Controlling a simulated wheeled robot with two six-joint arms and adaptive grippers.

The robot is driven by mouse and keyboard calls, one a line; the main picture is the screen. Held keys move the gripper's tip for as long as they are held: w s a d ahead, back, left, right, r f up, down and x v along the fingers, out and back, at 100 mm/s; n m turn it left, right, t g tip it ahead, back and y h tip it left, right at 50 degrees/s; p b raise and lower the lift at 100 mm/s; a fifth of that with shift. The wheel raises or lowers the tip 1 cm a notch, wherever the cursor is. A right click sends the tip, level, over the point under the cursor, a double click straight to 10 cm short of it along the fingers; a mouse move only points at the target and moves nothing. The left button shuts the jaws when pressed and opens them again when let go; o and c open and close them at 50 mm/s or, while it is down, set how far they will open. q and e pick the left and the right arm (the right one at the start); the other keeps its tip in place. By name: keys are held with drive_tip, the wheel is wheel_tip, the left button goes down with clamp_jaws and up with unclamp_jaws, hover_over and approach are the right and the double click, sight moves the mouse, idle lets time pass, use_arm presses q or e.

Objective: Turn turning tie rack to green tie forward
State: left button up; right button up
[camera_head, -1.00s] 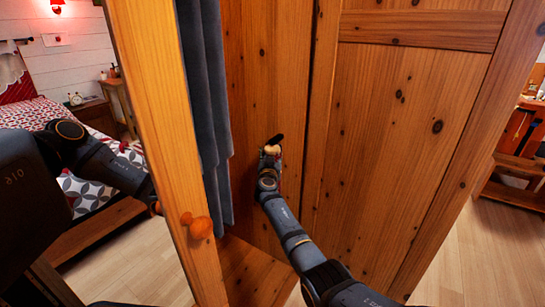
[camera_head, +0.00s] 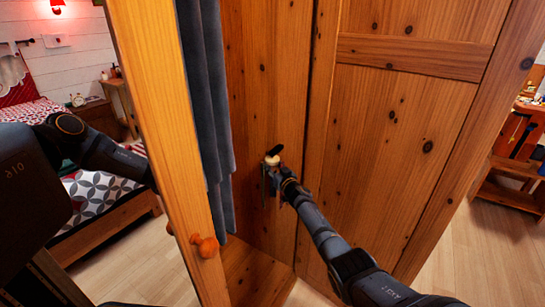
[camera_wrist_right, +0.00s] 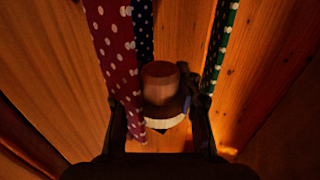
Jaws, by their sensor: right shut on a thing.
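The turning tie rack (camera_head: 273,160) is small and partly hidden in the head view, inside the open wardrobe. In the right wrist view, its wooden knob (camera_wrist_right: 160,80) is between the fingers of my right gripper (camera_wrist_right: 160,118), which is shut on the rack's knob. A red tie with white dots (camera_wrist_right: 112,50) hangs left of the knob. A dark dotted tie (camera_wrist_right: 144,30) is behind it, and the green dotted tie (camera_wrist_right: 221,45) is at the right. My right gripper (camera_head: 273,175) also shows in the head view. My left gripper is hidden behind the wardrobe door.
The open wardrobe door (camera_head: 160,110) with a round orange knob (camera_head: 208,247) stands at the left. Dark grey-blue cloth (camera_head: 207,120) hangs beside it. A wooden panel (camera_head: 410,130) stands right of my right arm. A bed (camera_head: 100,200) is behind at the left.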

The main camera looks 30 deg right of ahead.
drive_tip(key=shift+d+r+n+y, duration=0.15)
drive_tip(key=shift+r+n+y, duration=0.05)
drive_tip(key=shift+n+y, duration=0.35)
drive_tip(key=shift+f+n+y, duration=0.15)
drive_tip(key=shift+n+y, duration=0.2)
drive_tip(key=shift+y, duration=0.3)
drive_tip(key=y+b, duration=0.1)
drive_tip(key=n+y+b, duration=0.1)
drive_tip(key=shift+f+b, duration=0.35)
drive_tip(key=shift+b, duration=0.05)
drive_tip(key=n+g+y+b, duration=0.1)
drive_tip(key=n+y+b, duration=0.1)
drive_tip(key=b, duration=0.2)
drive_tip(key=shift+r+y, duration=0.1)
drive_tip(key=shift+y, duration=0.2)
use_arm(q)
drive_tip(key=w+f, duration=0.3)
drive_tip(key=w, duration=0.4)
drive_tip(key=shift+b, duration=0.4)
use_arm(e)
drive_tip(key=shift+r+y, duration=0.1)
drive_tip(key=shift+y, duration=0.2)
drive_tip(key=o, duration=1.2)
